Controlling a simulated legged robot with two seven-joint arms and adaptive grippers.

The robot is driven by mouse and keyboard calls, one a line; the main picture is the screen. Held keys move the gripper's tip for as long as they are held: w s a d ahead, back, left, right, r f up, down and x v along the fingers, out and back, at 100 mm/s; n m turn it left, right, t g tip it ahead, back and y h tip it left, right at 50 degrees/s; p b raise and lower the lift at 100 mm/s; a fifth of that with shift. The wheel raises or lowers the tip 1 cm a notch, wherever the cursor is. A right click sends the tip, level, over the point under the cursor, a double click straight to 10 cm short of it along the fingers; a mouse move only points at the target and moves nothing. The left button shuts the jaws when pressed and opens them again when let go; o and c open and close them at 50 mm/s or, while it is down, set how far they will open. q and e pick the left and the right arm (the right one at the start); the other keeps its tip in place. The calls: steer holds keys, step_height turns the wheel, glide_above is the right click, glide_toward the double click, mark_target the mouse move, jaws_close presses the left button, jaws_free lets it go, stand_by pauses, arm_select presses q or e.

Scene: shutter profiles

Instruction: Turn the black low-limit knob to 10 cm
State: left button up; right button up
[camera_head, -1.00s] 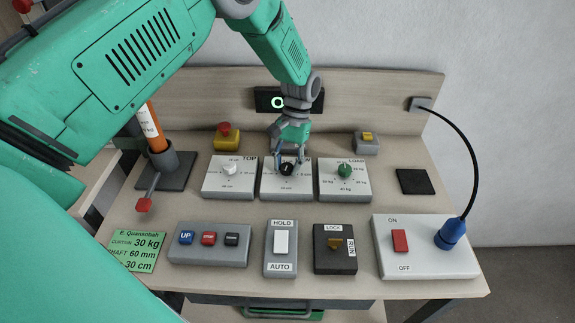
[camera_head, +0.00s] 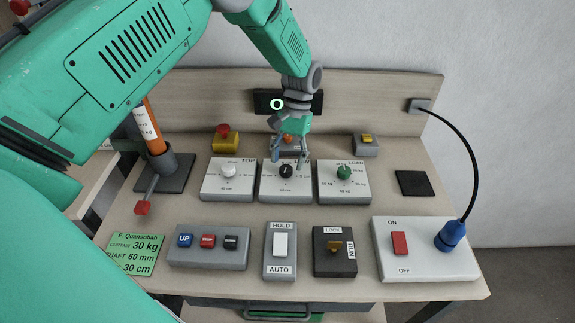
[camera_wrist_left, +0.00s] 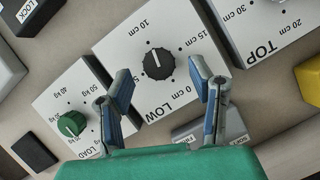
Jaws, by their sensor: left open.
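The black LOW knob (camera_head: 286,171) sits on its white dial plate (camera_head: 270,193), the middle of three dials. In the left wrist view the same knob (camera_wrist_left: 158,64) shows a white pointer mark aimed up, roughly at the 10 cm label (camera_wrist_left: 146,22). My left gripper (camera_head: 289,158) is just behind and above the knob, apart from it. In the left wrist view its two blue-padded fingers (camera_wrist_left: 163,98) are spread with nothing between them. The knob lies beyond the fingertips. My right gripper does not show.
The white TOP knob (camera_head: 228,171) and green LOAD knob (camera_head: 344,172) flank the LOW dial. In front are a button box (camera_head: 208,256), a HOLD/AUTO switch (camera_head: 280,245), a LOCK/RUN switch (camera_head: 334,246) and an ON/OFF box (camera_head: 425,262). A yellow-based red button (camera_head: 226,138) stands behind.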

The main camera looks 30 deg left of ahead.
arm_select(q)
steer(key=v, duration=0.9)
steer(key=shift+w+r, duration=0.25)
steer(key=shift+w, duration=0.05)
steer(key=shift+a, duration=0.1)
steer(key=m+t, duration=0.4)
steer(key=m, duration=0.3)
glide_toward(285, 169)
steer(key=shift+y, duration=0.3)
steer(key=f, duration=1)
steer(key=shift+d, duration=0.25)
steer(key=shift+c, duration=0.4)
steer(key=shift+r, duration=0.1)
steer(key=c, duration=1)
